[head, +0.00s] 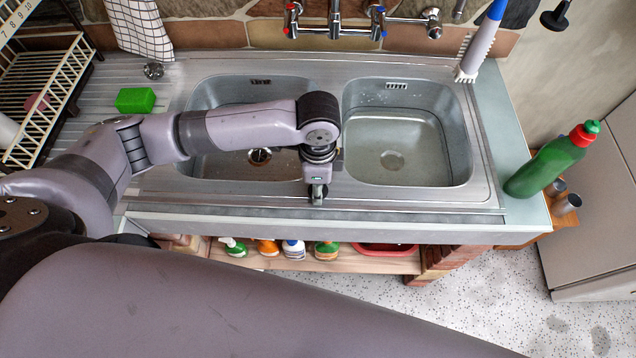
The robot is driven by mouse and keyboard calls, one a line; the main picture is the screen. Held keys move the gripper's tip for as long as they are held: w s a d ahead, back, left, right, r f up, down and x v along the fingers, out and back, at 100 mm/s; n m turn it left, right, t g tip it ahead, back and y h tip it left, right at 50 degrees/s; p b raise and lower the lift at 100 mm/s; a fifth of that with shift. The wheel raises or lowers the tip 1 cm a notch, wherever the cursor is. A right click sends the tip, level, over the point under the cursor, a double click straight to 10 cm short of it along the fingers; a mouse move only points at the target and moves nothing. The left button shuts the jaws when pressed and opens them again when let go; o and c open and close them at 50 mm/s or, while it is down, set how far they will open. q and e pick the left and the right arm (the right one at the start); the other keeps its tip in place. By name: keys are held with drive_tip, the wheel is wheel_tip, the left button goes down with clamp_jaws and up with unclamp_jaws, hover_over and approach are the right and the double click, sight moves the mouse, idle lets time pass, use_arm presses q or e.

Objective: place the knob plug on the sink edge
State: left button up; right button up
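A small round metal piece with a dark top (153,70), possibly the knob plug, sits on the drainboard at the back left. The steel sink (334,130) has two basins, and its front edge (420,207) runs along the counter front. My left gripper (318,197) points down at that front edge, just before the divider between the basins. Its fingers look close together, but they are small and partly hidden by the wrist, so I cannot tell whether they hold anything. My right gripper is out of view.
A green sponge (135,100) lies on the drainboard. The taps (335,25) are behind the divider. A brush (482,42) and a green bottle (552,162) stand at the right. A dish rack (40,95) is at the left. Several bottles (293,249) stand on the shelf below.

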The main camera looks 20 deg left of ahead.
use_arm(q)
drive_tip(key=shift+f, duration=0.35)
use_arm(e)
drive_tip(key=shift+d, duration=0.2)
use_arm(q)
drive_tip(key=shift+f, duration=0.1)
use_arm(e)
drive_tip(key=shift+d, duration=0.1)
use_arm(q)
drive_tip(key=o, duration=1.1)
wheel_tip(320, 180, up, 12)
drive_tip(key=b, duration=0.1)
drive_tip(key=shift+b, duration=0.35)
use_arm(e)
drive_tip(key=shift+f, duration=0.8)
